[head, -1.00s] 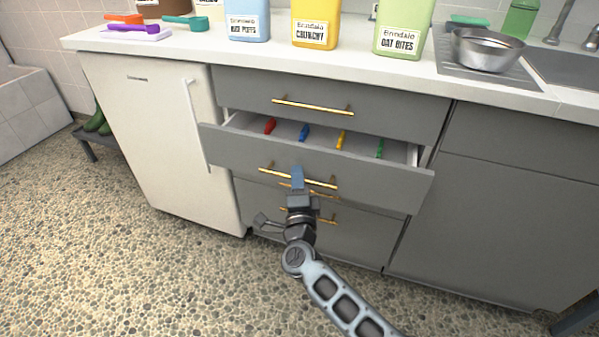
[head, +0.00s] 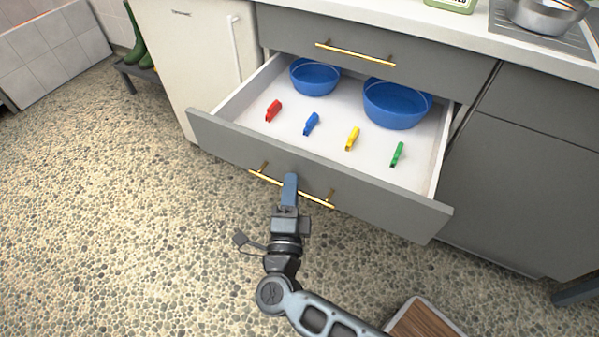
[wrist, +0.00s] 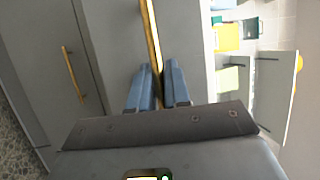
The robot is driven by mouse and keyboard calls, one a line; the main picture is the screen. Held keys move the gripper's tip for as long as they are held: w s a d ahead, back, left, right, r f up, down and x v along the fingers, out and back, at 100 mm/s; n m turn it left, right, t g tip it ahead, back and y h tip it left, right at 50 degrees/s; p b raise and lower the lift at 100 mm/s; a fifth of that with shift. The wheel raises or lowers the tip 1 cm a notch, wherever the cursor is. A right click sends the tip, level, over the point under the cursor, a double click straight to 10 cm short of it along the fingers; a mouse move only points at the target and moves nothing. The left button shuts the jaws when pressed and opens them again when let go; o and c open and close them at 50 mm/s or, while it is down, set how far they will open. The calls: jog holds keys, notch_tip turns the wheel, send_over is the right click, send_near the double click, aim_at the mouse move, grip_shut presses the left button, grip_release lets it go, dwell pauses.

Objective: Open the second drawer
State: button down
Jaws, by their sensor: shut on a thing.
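The second drawer (head: 375,205) from the top stands well out from the grey cabinet in the head view. Its brass bar handle (head: 318,200) runs along the front. My gripper (head: 290,182) is shut on this handle near its middle. In the wrist view the blue fingers (wrist: 159,85) close around the brass bar (wrist: 151,35). Inside the drawer are two blue bowls (head: 397,104) at the back. A red clip (head: 273,111), a blue clip (head: 311,124), a yellow clip (head: 352,139) and a green clip (head: 397,155) lie in front of them.
The top drawer (head: 420,72) is shut above. A white appliance door (head: 190,50) is at left and a metal pot (head: 545,14) on the counter at right. A low bench with green boots (head: 138,48) stands far left. The pebbled floor (head: 120,240) at left is clear.

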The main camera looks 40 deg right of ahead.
jog(key=shift+s+a+f, duration=0.1)
jog(key=shift+s+a, duration=0.1)
jog(key=shift+a, duration=0.2)
jog(key=c, duration=1.4)
grip_release()
jog(key=shift+c, duration=0.2)
jog(key=v, duration=0.7)
jog(key=shift+s+a, duration=0.25)
jog(key=shift+a, duration=0.05)
jog(key=shift+f, duration=0.1)
